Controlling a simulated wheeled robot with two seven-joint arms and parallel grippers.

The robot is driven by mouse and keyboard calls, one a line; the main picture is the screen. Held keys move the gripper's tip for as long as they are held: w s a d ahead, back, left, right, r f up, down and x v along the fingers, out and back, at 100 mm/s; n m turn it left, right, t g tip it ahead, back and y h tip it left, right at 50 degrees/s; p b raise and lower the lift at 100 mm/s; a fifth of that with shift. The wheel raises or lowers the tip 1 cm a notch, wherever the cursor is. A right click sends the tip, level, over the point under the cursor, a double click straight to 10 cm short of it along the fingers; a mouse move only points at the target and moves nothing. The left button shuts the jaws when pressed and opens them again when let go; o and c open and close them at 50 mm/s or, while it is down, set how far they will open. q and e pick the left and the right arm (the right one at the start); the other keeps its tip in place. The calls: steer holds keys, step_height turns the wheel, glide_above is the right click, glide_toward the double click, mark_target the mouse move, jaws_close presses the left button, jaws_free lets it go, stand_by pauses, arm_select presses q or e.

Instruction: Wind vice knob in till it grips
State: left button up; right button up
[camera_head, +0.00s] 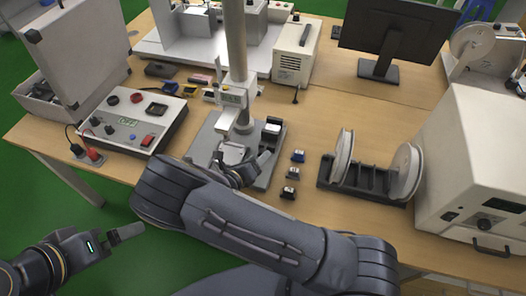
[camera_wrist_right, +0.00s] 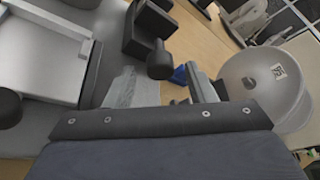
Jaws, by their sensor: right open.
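The small black vice (camera_head: 271,129) stands on the grey base of the test stand (camera_head: 213,140). In the right wrist view the dark vice body (camera_wrist_right: 148,27) is at the top, with its round black knob (camera_wrist_right: 160,62) facing my fingers. My right gripper (camera_head: 251,161) is low over the front of the stand base, just in front of the vice. In the wrist view its open fingers (camera_wrist_right: 160,84) lie on either side of the knob's line, with no visible contact. The knob is hidden in the head view. My left gripper (camera_head: 127,233) is at lower left, away from the table; its jaw opening is unclear.
Several small blue-and-black parts (camera_head: 292,172) lie right of the stand. A black rack with white reels (camera_head: 341,157) is farther right, beside a large white instrument (camera_head: 475,150). A control box (camera_head: 130,120) is at left. The stand's column (camera_head: 236,45) rises behind the vice.

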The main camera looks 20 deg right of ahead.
mark_target(264, 150)
steer(key=shift+x, duration=1.75)
steer(key=c, duration=1)
